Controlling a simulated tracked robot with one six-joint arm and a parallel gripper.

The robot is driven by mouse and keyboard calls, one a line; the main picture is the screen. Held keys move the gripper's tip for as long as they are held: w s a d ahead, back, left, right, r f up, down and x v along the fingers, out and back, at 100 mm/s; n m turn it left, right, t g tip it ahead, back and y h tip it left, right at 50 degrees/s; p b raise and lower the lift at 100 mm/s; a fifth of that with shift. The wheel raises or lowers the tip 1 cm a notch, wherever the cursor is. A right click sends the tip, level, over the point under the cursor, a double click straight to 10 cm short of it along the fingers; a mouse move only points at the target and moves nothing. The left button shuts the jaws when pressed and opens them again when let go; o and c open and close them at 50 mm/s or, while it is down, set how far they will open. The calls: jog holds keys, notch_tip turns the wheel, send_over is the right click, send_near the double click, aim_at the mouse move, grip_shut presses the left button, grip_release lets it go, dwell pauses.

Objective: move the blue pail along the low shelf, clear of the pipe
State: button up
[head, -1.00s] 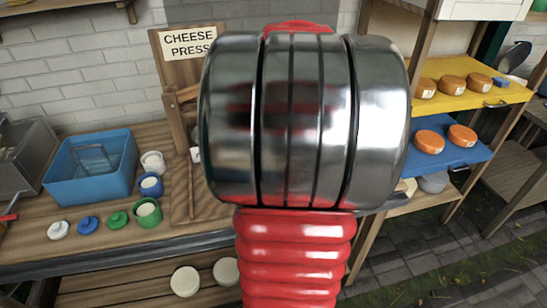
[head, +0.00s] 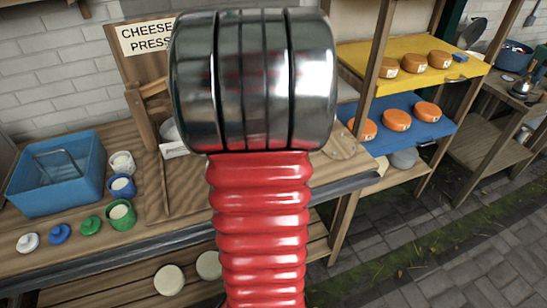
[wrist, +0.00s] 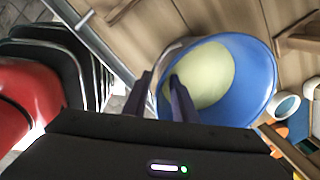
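A blue pail (wrist: 262,85) with pale contents shows close up in the wrist view, right of centre. A thin grey curve, perhaps its handle, lies at its left edge. My gripper (wrist: 160,78) is open, its two dark fingers apart. The left finger shows outside the pail's rim and the right one overlaps its inside; I cannot tell whether either touches it. In the head view my arm hides the gripper, and I cannot make out this pail there. A straight grey bar (wrist: 82,30) crosses the wrist view's upper left; I cannot tell whether it is the pipe.
A blue tub (head: 60,190) and small pots, including a blue one (head: 121,188), stand on the wooden counter. Pale rounds (head: 169,280) lie on the shelf below. At right, yellow (head: 420,78) and blue (head: 440,130) shelves carry orange cheeses. Paved floor lies clear at lower right.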

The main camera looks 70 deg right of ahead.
jog(key=shift+f, duration=0.25)
jog(key=shift+w+d+f, duration=0.1)
jog(key=shift+d+f, duration=0.05)
jog(key=shift+f, duration=1.15)
jog(key=shift+w+d+f, duration=0.1)
jog(key=shift+d+f, duration=0.05)
jog(key=shift+f, duration=1.15)
jog(key=shift+c, duration=0.3)
grip_shut()
jog(key=shift+r, duration=0.1)
